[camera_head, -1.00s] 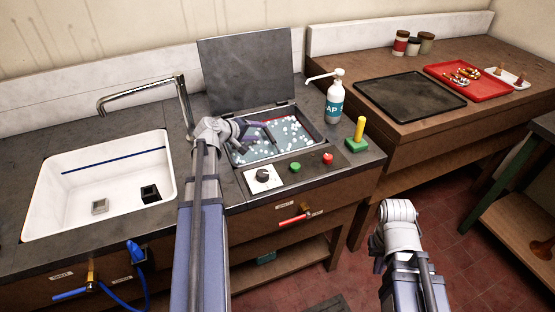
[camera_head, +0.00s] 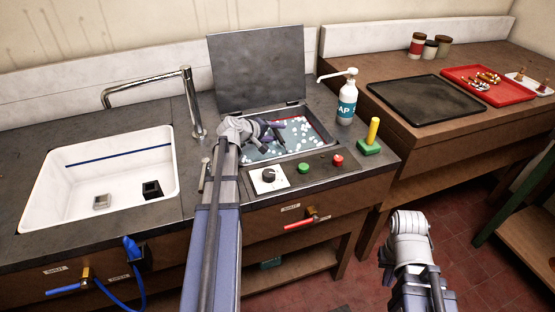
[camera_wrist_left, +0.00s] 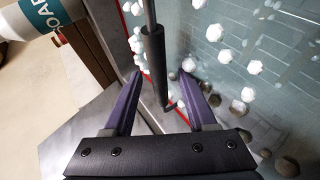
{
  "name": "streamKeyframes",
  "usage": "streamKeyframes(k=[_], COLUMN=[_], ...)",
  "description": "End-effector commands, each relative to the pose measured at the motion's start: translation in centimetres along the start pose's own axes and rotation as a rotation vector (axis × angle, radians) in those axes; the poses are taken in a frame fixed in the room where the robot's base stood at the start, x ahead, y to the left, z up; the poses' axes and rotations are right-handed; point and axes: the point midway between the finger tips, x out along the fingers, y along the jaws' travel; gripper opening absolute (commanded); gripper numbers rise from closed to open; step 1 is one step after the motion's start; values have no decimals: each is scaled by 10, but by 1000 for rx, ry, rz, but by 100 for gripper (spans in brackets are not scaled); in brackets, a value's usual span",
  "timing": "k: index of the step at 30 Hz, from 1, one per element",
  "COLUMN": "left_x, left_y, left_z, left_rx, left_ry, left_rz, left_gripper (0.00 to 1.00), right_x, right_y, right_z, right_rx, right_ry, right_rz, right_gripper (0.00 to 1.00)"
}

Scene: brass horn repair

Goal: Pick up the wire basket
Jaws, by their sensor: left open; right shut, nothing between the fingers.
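The wire basket's mesh (camera_wrist_left: 235,75) shows faintly under the water with white foam in the left wrist view. A dark upright rod with a thick black grip (camera_wrist_left: 153,55) stands between my left fingers, apparently the basket's handle. My left gripper (camera_head: 282,129) is open over the cleaner tank, and its purple fingers (camera_wrist_left: 165,88) lie on either side of the rod. In the head view the basket is hard to make out among foam and behind my gripper. My right arm's wrist joint shows at the lower right, but its fingers do not show.
The tank (camera_head: 325,140) has a raised grey lid (camera_head: 256,68) behind it and a knob panel in front. A soap bottle (camera_head: 347,98) and a green block with a yellow peg (camera_head: 370,140) stand to its right. A sink (camera_head: 110,175) with a tap lies left.

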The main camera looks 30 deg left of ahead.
Motion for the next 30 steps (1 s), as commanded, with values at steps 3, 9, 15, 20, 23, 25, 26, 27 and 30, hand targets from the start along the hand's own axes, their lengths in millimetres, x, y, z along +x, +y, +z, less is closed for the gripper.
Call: streamKeyframes(k=[3, 9, 15, 20, 23, 25, 26, 27, 30], left_x=[23, 36, 35, 35, 35, 35, 35, 35, 35], left_y=[-3, 0, 0, 0, 0, 0, 0, 0, 0], left_z=[-1, -1, 0, 0, 0, 0, 0, 0, 0], left_rx=[1, 0, -1, -1, 0, 0, 0, 0, 0], left_ry=[-2, 0, 0, 0, 0, 0, 0, 0, 0], left_rz=[0, 0, 0, 0, 0, 0, 0, 0, 0], left_gripper=[57, 57, 52, 34, 22, 14, 11, 6, 0], right_x=[13, 18, 17, 17, 17, 17, 17, 17, 17], right_y=[-1, -2, -2, -2, -2, -2, -2, -2, -2], right_z=[-1, -1, -1, -1, -1, -1, -1, -1, -1], right_rx=[0, 0, 0, 0, 0, 0, 0, 0, 0], right_ry=[0, 0, 0, 0, 0, 0, 0, 0, 0], right_rz=[0, 0, 0, 0, 0, 0, 0, 0, 0], right_gripper=[0, 0, 0, 0, 0, 0, 0, 0, 0])
